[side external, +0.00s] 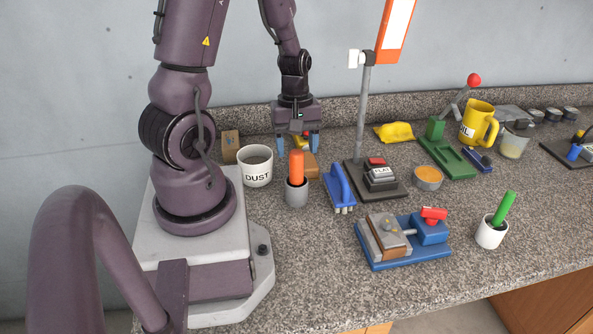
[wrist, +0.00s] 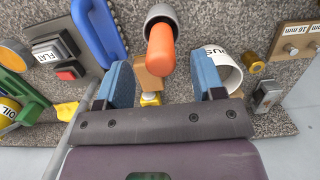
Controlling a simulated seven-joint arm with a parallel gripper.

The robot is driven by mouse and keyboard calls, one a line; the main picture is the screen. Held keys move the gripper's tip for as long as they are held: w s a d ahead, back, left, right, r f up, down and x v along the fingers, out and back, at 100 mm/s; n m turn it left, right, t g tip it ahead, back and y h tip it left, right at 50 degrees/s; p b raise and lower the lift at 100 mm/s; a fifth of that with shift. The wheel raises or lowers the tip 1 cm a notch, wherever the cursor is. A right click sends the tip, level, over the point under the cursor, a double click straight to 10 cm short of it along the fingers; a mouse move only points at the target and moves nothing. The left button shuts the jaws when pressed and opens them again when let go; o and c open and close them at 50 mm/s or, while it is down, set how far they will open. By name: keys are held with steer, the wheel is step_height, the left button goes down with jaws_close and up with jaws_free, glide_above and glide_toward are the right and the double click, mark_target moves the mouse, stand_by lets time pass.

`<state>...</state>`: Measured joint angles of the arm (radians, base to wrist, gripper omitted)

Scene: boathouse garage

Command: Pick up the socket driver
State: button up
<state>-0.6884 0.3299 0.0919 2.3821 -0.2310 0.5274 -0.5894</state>
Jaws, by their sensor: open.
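My gripper (side external: 297,148) is open and points down above the back of the counter, behind the grey cup. Its blue fingers also show in the wrist view (wrist: 163,66), spread apart with nothing held. An orange handle (side external: 297,166) stands upright in the grey cup (side external: 297,194); it also shows in the wrist view (wrist: 161,50), ahead of the fingers. A green handle (side external: 503,208) leans in a white cup (side external: 490,235) at the right. Either handle could be the socket driver; their lower ends are hidden.
The white DUST cup (side external: 255,167) stands close to the gripper. A blue brush (side external: 341,188), a lamp post base (side external: 372,178) and a blue vise-like fixture (side external: 405,243) stand to the right. The granite counter is clear at the front.

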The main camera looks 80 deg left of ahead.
mark_target(297, 183)
steer(key=shift+d+f, duration=0.1)
steer(key=shift+f, duration=2.6)
steer(key=shift+c, duration=0.2)
steer(key=c, duration=1)
